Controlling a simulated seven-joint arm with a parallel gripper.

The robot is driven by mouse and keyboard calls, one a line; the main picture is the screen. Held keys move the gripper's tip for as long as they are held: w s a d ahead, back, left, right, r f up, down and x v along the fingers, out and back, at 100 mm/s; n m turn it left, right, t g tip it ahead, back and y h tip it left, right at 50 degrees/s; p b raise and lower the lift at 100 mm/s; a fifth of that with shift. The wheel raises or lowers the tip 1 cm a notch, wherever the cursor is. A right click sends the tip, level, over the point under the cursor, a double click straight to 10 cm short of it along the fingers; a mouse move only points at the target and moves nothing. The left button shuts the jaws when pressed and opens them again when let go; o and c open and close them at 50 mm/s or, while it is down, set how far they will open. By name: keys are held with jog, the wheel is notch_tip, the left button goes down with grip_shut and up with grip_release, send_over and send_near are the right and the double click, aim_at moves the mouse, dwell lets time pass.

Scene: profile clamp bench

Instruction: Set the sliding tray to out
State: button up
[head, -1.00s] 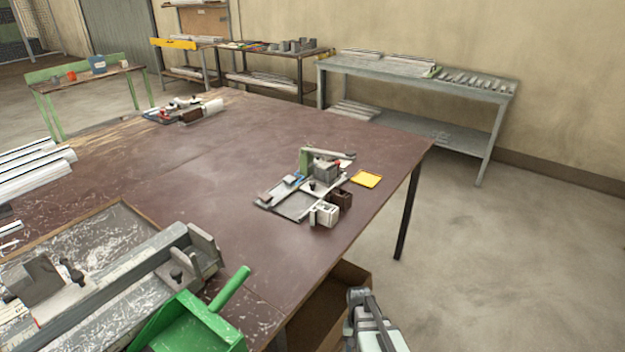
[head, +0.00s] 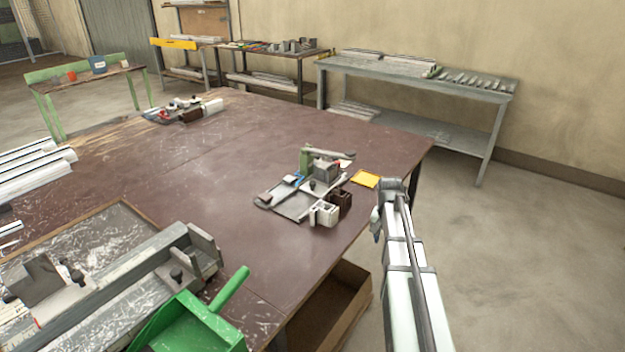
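No part is clearly recognisable as the sliding tray. The profile clamp fixture (head: 302,205) on the brown table has a flat grey plate in its base, with a green post and pale and brown blocks around it. Below the table's near right edge is an open brown box-like tray (head: 335,308); I cannot tell whether it slides. My arm rises at the right, just off the table edge. Its end, my gripper (head: 377,223), shows as a small dark part right of the fixture, touching nothing visible. Its fingers are too small to make out.
A yellow pad (head: 366,179) lies beside the fixture. A long grey machine bed (head: 125,270) and a green dustpan (head: 190,325) fill the table's lower left. White profiles (head: 35,170) lie at the left edge. The table's middle (head: 200,165) is clear.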

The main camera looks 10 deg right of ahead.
jog(key=w+a+r+n+t, duration=0.15)
jog(key=w+r, duration=0.25)
jog(key=r, duration=0.6)
notch_tip(320, 180, up, 13)
jog(key=n+g+y, duration=0.1)
jog(key=n+g, duration=0.1)
jog(key=n, duration=0.4)
send_over(312, 182)
notch_tip(312, 182, down, 13)
jog(key=shift+d+r, duration=0.1)
jog(key=shift+s, duration=0.1)
grip_shut()
